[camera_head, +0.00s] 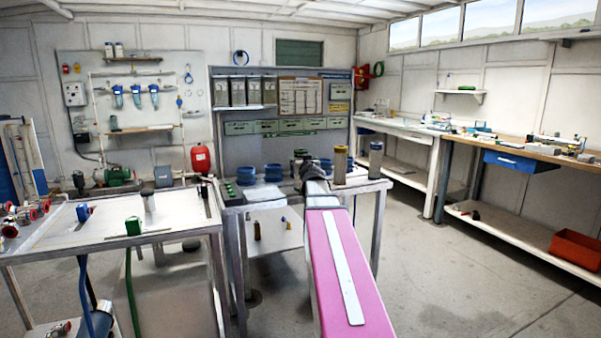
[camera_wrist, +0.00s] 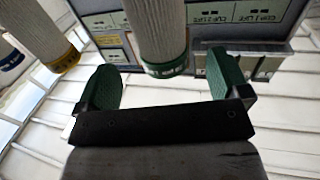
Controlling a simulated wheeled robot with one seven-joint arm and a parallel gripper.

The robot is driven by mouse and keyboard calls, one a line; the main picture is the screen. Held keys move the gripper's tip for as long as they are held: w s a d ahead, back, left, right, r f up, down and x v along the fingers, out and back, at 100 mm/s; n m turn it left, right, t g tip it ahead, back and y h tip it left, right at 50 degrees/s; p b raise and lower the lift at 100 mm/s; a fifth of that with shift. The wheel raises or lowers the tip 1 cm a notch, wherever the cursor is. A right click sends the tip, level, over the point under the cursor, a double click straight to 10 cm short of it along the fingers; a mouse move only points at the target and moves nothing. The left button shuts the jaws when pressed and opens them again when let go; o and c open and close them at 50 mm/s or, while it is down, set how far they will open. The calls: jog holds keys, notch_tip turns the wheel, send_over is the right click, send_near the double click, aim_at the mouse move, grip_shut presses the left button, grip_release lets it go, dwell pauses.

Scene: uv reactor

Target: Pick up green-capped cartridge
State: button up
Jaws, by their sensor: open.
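The green-capped cartridge (camera_wrist: 157,28) is a pale, ribbed cylinder with a green band at its end, in the middle of the wrist view. My gripper (camera_wrist: 163,72) is open, its two green-padded fingers on either side of the capped end in that view, with visible gaps. No contact shows. In the head view my gripper (camera_head: 313,172) is at the middle worktable, and it and my arm largely hide what stands there; I cannot make out the cartridge clearly. A yellow-capped cartridge (camera_head: 340,165) stands just right of my gripper; it also shows at left in the wrist view (camera_wrist: 38,25).
Another cartridge (camera_head: 376,161) stands farther right on the table. Blue ring-shaped parts (camera_head: 272,173) lie left of my gripper. A cabinet with hanging sheets (camera_head: 300,97) rises behind. A bench with a green part (camera_head: 134,226) is at left. Open floor lies at right.

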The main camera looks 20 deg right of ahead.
jog(key=w+d, duration=0.1)
jog(key=w, duration=0.5)
jog(key=shift+w, duration=0.15)
jog(key=c, duration=1.3)
jog(key=shift+r, duration=0.2)
